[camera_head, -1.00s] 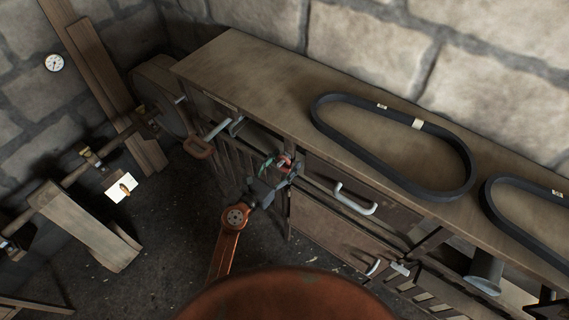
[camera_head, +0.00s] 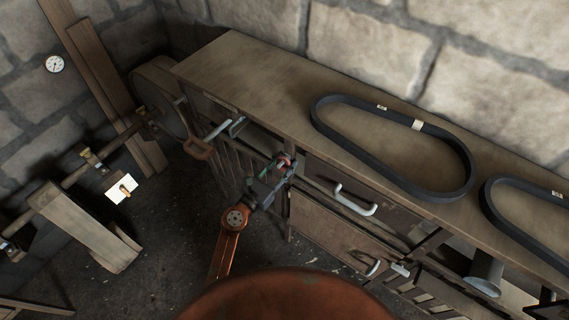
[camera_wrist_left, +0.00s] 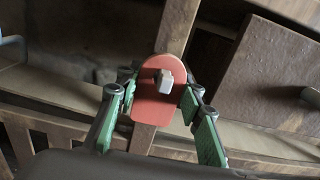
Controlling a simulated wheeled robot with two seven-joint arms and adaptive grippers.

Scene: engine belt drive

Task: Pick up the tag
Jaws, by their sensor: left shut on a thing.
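The tag is a red plate with a rounded top and a small pale block on its face; it shows in the left wrist view (camera_wrist_left: 157,97). My left gripper (camera_wrist_left: 158,108) is shut on it, with a green-padded finger on each side. In the head view the left gripper (camera_head: 277,172) is at the front of the workbench, near the open bay left of the drawer. A bit of the red tag (camera_head: 285,160) shows at its tip. My right gripper is not in view.
The workbench (camera_head: 240,75) runs along the stone wall with two black belts (camera_head: 392,183) on top. White drawer handles (camera_head: 355,199) stick out in front. A wooden beam (camera_head: 85,227) and a shaft with a white card (camera_head: 121,189) stand at left. Floor between is clear.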

